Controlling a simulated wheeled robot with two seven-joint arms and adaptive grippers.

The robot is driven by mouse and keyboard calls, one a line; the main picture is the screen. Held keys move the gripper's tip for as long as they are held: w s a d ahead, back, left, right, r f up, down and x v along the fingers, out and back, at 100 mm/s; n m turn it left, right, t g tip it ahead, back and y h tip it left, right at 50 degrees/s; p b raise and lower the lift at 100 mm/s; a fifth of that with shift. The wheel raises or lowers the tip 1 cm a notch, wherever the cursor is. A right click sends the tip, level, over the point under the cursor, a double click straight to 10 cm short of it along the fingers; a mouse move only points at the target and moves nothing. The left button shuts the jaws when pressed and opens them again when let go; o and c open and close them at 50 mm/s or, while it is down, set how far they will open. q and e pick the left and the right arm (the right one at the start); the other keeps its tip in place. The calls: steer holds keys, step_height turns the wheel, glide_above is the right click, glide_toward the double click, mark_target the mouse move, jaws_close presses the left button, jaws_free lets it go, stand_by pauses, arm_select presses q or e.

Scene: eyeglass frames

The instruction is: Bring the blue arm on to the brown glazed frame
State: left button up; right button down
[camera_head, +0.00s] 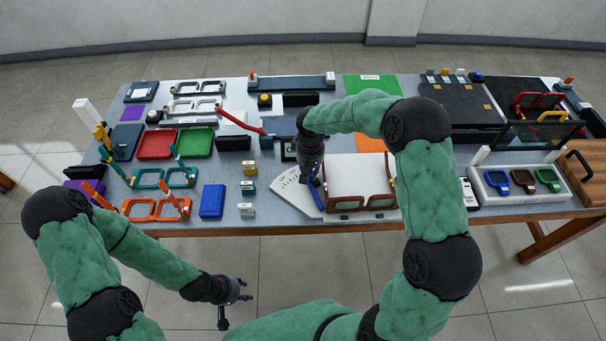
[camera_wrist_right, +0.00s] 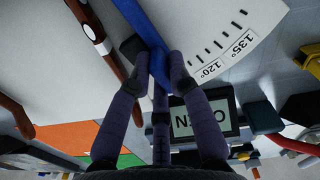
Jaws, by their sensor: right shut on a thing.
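The brown glazed frame (camera_head: 362,204) stands at the front edge of a white board, lenses facing front, with a brown arm (camera_head: 391,171) at its right end. My right gripper (camera_head: 312,182) points down beside the frame's left end and is shut on the blue arm (camera_head: 317,195). The blue arm also shows in the right wrist view (camera_wrist_right: 150,18), slanting between the fingertips (camera_wrist_right: 158,62). A brown part of the frame (camera_wrist_right: 92,28) lies close to it there, apart from it. My left gripper (camera_head: 236,298) is open and empty, low in front of the table.
A white angle scale (camera_head: 290,190) lies under my right gripper. Orange glasses (camera_head: 155,208), teal glasses (camera_head: 165,178) and a blue block (camera_head: 212,201) are to the left. A white tray with small coloured frames (camera_head: 500,197) is at the right.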

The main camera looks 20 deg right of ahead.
steer(key=shift+s+d+m, duration=0.1)
steer(key=shift+d+m, duration=0.9)
steer(key=c, duration=1.1)
jaws_free()
steer(key=shift+c, duration=0.2)
steer(key=shift+r, duration=0.1)
step_height(320, 180, up, 12)
